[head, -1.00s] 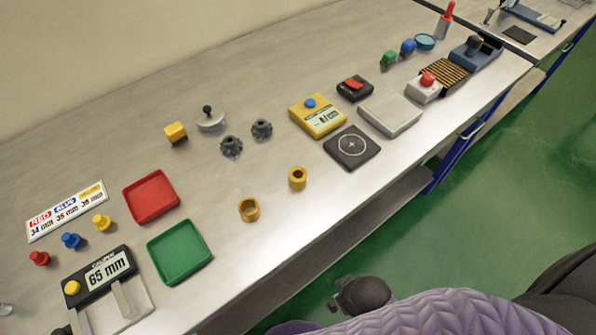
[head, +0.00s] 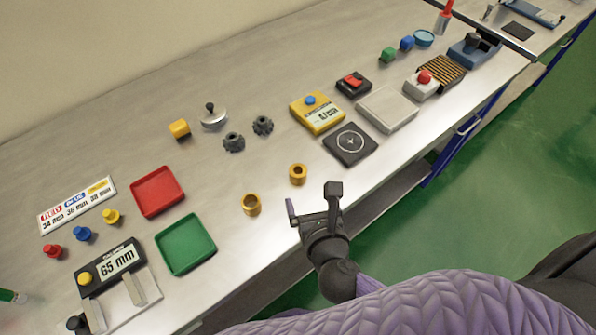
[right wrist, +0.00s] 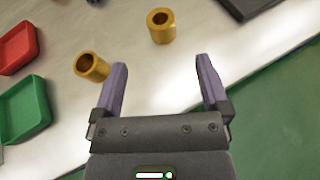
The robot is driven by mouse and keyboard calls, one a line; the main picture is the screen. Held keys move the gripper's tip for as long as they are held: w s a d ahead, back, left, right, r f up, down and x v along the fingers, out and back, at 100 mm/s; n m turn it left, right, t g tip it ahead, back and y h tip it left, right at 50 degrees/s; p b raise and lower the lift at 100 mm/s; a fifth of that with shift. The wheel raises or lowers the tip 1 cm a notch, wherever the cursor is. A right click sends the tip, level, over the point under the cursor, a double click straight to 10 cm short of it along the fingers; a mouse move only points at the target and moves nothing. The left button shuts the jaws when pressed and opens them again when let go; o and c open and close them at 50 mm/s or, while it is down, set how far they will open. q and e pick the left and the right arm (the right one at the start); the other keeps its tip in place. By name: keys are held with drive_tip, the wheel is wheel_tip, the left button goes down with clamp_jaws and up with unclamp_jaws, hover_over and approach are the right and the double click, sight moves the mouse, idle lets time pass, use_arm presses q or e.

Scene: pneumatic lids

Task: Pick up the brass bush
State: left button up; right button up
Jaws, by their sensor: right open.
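Two brass bushes stand on the bench, both hollow and gold-coloured. The left bush (head: 251,210) is nearer the green tray, and the right bush (head: 298,181) stands farther back and to the right. My right gripper (head: 313,206) is open and empty at the bench's front edge, close to both bushes and touching neither. In the right wrist view, the right bush (right wrist: 163,35) is ahead of the open fingers (right wrist: 161,65), between their lines. The left bush (right wrist: 97,69) is beside the left finger, just outside it. My left gripper is not in view.
A green tray (head: 213,250) and red tray (head: 181,200) lie left of the bushes. Dark gears (head: 234,143) stand behind. A black pad (head: 351,155) and yellow scale (head: 330,120) lie to the right. Bare bench surrounds the bushes.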

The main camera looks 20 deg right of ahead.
sight(300, 177)
drive_tip(key=shift+n+y, duration=0.3)
drive_tip(key=shift+n, duration=0.2)
drive_tip(key=b+x, duration=0.3)
drive_tip(key=x, duration=0.7)
drive_tip(key=shift+d+f, duration=0.15)
drive_tip(key=shift+f, duration=0.05)
drive_tip(key=shift+s, duration=0.15)
drive_tip(key=shift+c, duration=0.6)
drive_tip(key=shift+r, duration=0.1)
clamp_jaws()
